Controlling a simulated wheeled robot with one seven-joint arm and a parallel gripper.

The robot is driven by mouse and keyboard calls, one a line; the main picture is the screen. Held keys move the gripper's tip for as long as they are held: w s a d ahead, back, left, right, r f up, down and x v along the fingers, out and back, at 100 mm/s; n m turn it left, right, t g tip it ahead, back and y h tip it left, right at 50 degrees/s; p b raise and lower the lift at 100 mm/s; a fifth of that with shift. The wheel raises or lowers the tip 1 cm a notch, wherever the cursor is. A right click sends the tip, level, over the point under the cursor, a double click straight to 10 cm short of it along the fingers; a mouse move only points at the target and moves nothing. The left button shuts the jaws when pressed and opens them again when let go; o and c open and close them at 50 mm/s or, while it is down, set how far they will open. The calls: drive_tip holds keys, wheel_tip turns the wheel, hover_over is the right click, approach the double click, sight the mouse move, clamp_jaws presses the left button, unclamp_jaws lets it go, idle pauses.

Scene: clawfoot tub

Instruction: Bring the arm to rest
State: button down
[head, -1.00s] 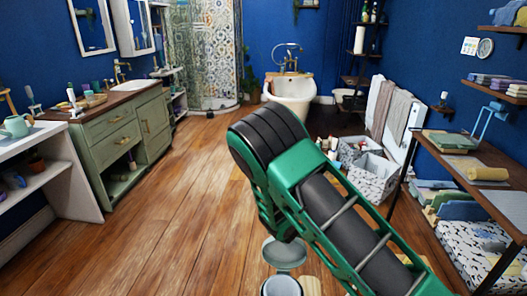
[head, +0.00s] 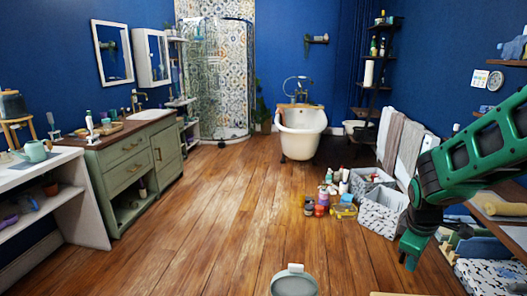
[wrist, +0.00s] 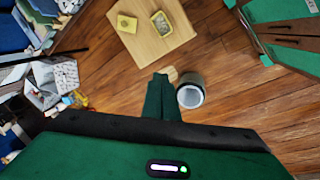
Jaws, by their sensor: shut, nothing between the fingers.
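My arm is green and black and reaches in from the right side of the head view. My gripper (head: 409,262) hangs from it pointing down, to the right of the white and grey baskets in the picture. In the wrist view its green fingers (wrist: 162,78) are together with nothing between them. They hang above the wooden floor (wrist: 120,85), beside a grey round bin (wrist: 191,94) in that picture.
The bin (head: 293,283) stands at the bottom of the head view. A small wooden table (wrist: 150,38) carries a yellow block and a dish. Baskets (head: 383,210) and bottles stand right of centre. A white clawfoot tub (head: 301,138) is at the back. The middle floor is clear.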

drive_tip(key=s+r+m+y, duration=0.1)
drive_tip(key=s+m, duration=0.3)
drive_tip(key=s, duration=0.4)
drive_tip(key=s+r+m+g, duration=0.1)
drive_tip(key=s+r+m, duration=0.3)
drive_tip(key=s, duration=0.4)
drive_tip(key=s+d+r+m+g+y, duration=0.1)
drive_tip(key=s+r+m, duration=0.2)
drive_tip(key=s+m, duration=0.3)
drive_tip(key=shift+s+y, duration=0.3)
drive_tip(key=shift+s, duration=0.8)
drive_tip(key=shift+w+f, duration=0.2)
drive_tip(key=shift+w, duration=0.45)
